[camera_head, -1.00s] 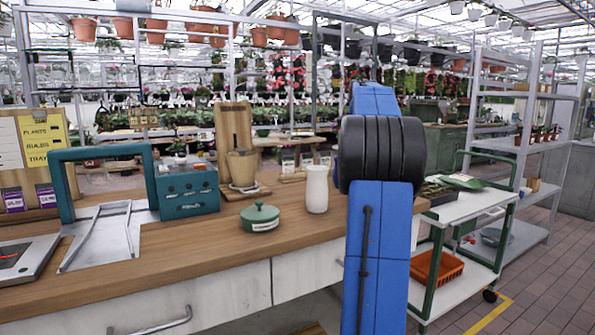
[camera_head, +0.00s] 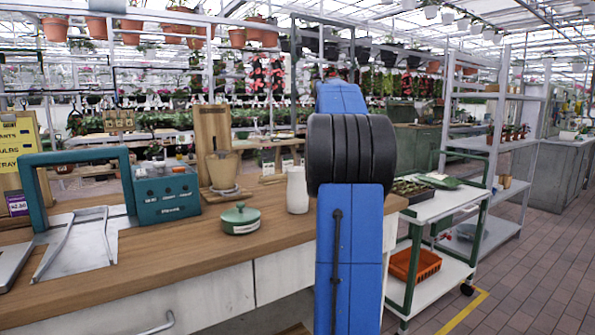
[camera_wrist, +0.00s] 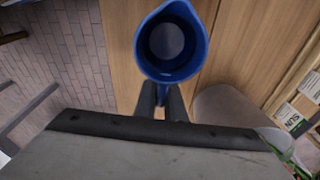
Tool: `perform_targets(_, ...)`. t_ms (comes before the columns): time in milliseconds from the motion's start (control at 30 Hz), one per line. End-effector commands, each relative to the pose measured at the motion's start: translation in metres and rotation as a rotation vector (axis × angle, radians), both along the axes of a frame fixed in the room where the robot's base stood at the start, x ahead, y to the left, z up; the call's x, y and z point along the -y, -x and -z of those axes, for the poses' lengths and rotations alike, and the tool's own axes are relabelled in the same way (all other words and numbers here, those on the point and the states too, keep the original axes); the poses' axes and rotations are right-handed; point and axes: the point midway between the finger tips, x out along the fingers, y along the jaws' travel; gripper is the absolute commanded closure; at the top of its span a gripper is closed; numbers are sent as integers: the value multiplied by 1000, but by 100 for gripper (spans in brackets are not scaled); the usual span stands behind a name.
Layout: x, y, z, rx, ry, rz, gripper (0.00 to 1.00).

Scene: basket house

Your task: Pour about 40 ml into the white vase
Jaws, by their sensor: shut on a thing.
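The white vase (camera_head: 297,190) stands upright on the wooden counter, just left of my arm in the head view. In the wrist view a pale, rounded thing (camera_wrist: 222,108) right of my fingers looks like the vase, partly cut off by my gripper body. My gripper (camera_wrist: 163,98) is shut on a blue jug (camera_wrist: 150,62), seen from above with its round mouth and spout. A greyish disc shows inside the jug; I cannot tell whether it is liquid or the bottom. The jug and fingers are hidden behind my arm in the head view.
A green lidded pot (camera_head: 240,219) sits left of the vase on the counter (camera_head: 190,254). Behind are a wooden stand with a beige cup (camera_head: 222,168) and a teal box (camera_head: 166,192). A white cart (camera_head: 440,205) with an orange crate (camera_head: 414,265) stands at right.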

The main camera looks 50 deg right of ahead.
Motion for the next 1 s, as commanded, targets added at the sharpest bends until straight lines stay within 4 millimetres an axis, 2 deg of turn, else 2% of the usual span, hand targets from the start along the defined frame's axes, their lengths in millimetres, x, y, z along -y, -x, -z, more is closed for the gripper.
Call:
perform_targets(300, -16, -6, -72, -61, 198, -5, 100)
perform_targets(500, -27, -9, -98, -101, 322, -5, 100)
perform_targets(733, -43, -14, -114, -147, 463, -6, 100)
perform_targets(1000, -49, -16, -115, -191, 597, -3, 100)
